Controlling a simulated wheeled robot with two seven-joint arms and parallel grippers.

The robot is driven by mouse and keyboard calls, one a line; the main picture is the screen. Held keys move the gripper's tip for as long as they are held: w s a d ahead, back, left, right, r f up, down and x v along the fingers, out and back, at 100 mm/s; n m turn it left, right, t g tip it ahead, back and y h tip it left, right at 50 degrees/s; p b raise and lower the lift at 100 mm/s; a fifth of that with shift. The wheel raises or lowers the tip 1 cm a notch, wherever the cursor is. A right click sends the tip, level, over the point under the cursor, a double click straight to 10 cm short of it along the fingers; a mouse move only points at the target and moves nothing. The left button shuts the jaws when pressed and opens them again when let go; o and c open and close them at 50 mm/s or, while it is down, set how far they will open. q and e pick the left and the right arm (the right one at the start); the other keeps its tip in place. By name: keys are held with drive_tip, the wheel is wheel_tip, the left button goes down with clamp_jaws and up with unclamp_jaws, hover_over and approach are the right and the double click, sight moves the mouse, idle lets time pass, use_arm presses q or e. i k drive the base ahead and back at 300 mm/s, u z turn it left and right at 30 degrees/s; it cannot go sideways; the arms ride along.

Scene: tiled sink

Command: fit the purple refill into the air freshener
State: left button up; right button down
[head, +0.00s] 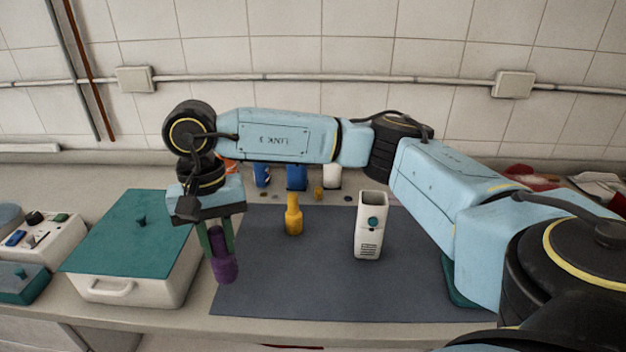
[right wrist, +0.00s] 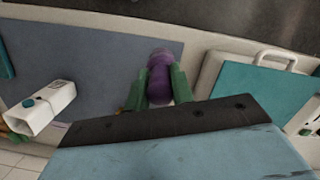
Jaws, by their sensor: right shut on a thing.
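The purple refill (head: 223,266) is a bottle shape held upright between the green fingers of my right gripper (head: 218,236), shut on its upper part. It hangs over the left edge of the grey mat, beside the white box. The refill also shows in the right wrist view (right wrist: 160,80) between the green fingers (right wrist: 158,88). The air freshener (head: 369,228) is a white upright housing with an open top, a teal button and slots, standing on the mat to the right. It also shows in the right wrist view (right wrist: 47,106). My left gripper is not in view.
A yellow bottle (head: 293,217) stands on the grey mat (head: 300,290) between the refill and the air freshener. A white box with a teal lid (head: 135,235) stands left of the mat. Blue and white containers (head: 297,177) stand behind. The mat's front is clear.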

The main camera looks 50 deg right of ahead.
sight(372, 202)
drive_tip(key=u, duration=1.25)
drive_tip(key=k, duration=1.25)
drive_tip(key=z, duration=1.25)
drive_tip(key=i, duration=0.5)
